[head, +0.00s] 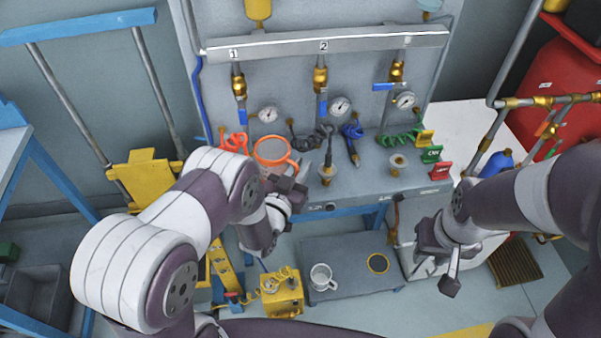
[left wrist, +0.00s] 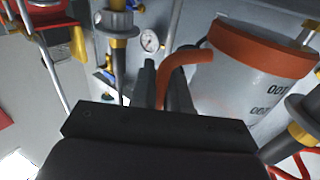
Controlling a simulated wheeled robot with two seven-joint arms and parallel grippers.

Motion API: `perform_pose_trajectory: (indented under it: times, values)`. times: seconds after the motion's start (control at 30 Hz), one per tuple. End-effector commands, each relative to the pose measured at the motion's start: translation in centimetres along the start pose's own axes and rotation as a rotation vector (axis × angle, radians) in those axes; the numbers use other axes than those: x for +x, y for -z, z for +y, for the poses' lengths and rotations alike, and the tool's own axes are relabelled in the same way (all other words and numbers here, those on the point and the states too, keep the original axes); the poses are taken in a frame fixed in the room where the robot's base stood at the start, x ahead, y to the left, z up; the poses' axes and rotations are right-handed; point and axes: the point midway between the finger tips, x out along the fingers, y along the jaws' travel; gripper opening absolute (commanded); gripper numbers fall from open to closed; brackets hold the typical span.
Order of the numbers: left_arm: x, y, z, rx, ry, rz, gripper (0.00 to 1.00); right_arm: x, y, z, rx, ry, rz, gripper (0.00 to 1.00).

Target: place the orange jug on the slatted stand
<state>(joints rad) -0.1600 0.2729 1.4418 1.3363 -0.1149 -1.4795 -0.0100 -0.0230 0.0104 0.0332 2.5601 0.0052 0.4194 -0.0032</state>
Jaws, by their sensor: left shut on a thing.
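The orange jug (head: 271,151) has an orange rim and handle and a pale body with dark markings. It is at the left end of the grey workbench; I cannot tell whether its base touches the top. In the left wrist view the jug (left wrist: 240,82) fills the upper right, its curved handle between my dark fingers. My left gripper (head: 298,178) is shut on that handle. My right gripper (head: 447,277) hangs empty at the right, away from the jug; its finger gap is unclear. A brown slatted stand (head: 515,262) is low at the right, partly beside my right arm.
Gauges and valves (head: 340,106) line the panel behind the workbench (head: 345,185). A low grey platform (head: 345,253) carries a white mug (head: 321,277) and a yellow ring (head: 378,263). A yellow box (head: 281,294) stands left of it. Pipes (head: 490,140) rise at the right.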

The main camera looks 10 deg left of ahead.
Motion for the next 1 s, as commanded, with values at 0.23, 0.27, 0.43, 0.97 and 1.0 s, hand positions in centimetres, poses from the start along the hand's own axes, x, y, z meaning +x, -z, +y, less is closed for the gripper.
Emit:
perform_pose_trajectory:
  times: [0.23, 0.27, 0.43, 0.97, 1.0]
  values:
    - [0.1, -1.6, 0.1, 0.000, 0.000, 0.003, 0.00, 0.3, 0.0, 0.0, 0.000, 0.000, 0.000, 0.32]
    - [0.1, -1.6, 0.1, 0.000, 0.000, 0.003, 0.00, 0.3, 0.0, 0.0, 0.000, 0.000, 0.000, 0.32]
    - [0.1, -2.0, 0.1, 0.000, 0.001, 0.002, 0.00, 0.6, -0.1, 0.0, 0.000, 0.000, 0.000, 0.32]
    - [-0.7, -1.6, 0.1, 0.000, 0.001, 0.000, 0.41, 0.2, 0.0, 0.0, 0.000, 0.000, 0.000, 0.32]
    - [-1.6, -1.7, 0.0, 0.000, 0.001, -0.002, 0.41, 0.3, 0.0, 0.0, 0.000, 0.000, 0.000, 0.32]
